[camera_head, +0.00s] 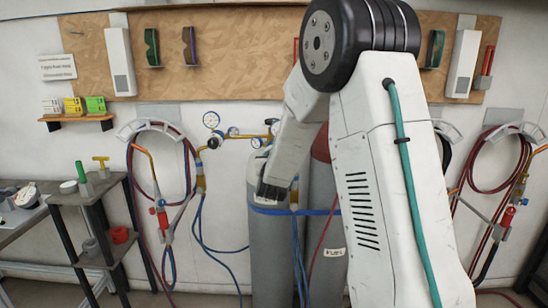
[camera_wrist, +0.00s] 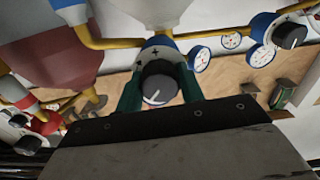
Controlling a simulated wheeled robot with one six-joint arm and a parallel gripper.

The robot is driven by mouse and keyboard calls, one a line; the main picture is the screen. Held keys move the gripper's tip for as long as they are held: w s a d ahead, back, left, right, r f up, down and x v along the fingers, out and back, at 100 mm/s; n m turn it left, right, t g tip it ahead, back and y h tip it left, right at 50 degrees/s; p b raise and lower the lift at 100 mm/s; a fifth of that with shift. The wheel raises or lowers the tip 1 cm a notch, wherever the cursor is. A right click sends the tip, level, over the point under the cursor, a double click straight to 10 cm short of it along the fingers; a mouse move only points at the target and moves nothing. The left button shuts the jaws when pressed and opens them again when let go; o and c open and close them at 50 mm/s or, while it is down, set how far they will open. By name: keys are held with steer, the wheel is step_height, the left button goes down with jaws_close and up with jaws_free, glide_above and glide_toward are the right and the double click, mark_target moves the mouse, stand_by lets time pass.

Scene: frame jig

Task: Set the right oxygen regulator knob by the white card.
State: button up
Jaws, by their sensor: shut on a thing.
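In the wrist view, a dark round regulator knob (camera_wrist: 157,90) with a white pointer line sits on a blue-and-white collar. The line slants toward the lower left. My gripper (camera_wrist: 158,82) has one green finger on each side of the knob and is shut on it. A second similar knob (camera_wrist: 291,34) is at the upper right, apart from the gripper. In the head view, my arm hides the held knob. A white card (camera_head: 57,67) hangs on the left of the board; its small print is unreadable.
Grey cylinders (camera_head: 268,250) stand at the wall with a blue strap around them. Gauges (camera_head: 211,120) and yellow pipes are close to the arm. Hoses and torches (camera_head: 162,212) hang to the left and right. A shelf rack (camera_head: 95,200) stands at the left.

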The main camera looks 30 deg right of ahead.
steer(key=m, duration=0.5)
steer(key=shift+m, duration=0.3)
steer(key=m, duration=0.6)
steer(key=shift+f, duration=0.1)
steer(key=m, duration=0.6)
steer(key=shift+m, duration=0.3)
steer(key=m, duration=0.5)
steer(key=shift+m, duration=0.3)
steer(key=shift+s+f, duration=0.1)
steer(key=o, duration=1)
